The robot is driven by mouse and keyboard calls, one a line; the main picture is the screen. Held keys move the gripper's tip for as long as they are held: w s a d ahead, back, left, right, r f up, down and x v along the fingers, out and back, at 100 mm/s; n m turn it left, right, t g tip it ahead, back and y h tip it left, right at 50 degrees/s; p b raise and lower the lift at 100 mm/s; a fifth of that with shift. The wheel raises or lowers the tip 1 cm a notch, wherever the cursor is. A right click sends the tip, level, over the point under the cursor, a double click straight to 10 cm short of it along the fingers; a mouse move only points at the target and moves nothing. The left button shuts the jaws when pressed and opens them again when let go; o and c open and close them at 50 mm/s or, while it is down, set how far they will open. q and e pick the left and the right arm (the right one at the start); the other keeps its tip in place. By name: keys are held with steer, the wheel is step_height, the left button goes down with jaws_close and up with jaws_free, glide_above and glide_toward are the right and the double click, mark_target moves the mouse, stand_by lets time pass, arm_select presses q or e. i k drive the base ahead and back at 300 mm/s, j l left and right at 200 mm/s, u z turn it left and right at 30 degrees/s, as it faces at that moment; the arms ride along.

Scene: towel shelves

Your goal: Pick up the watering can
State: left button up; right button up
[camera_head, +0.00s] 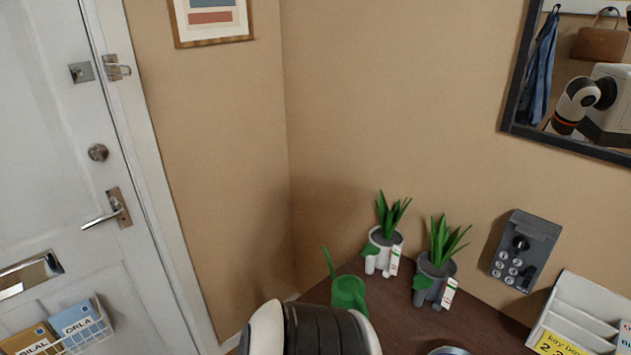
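A green watering can (349,292) stands on the dark wooden table (400,322) near the corner of the room. Its thin spout points up and to the left. Part of my own arm, white with a black band, shows at the bottom edge and hides the can's lower part. Neither of my grippers shows in the head view, so I cannot see what they hold.
A white pot (383,254) and a grey pot (434,281) with green plants stand right of the can. A grey key box (525,250) hangs on the wall. A white organiser (583,312) is at right. A white door (60,150) is at left.

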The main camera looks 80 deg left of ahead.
mark_target(348, 291)
steer(key=u, duration=2.4)
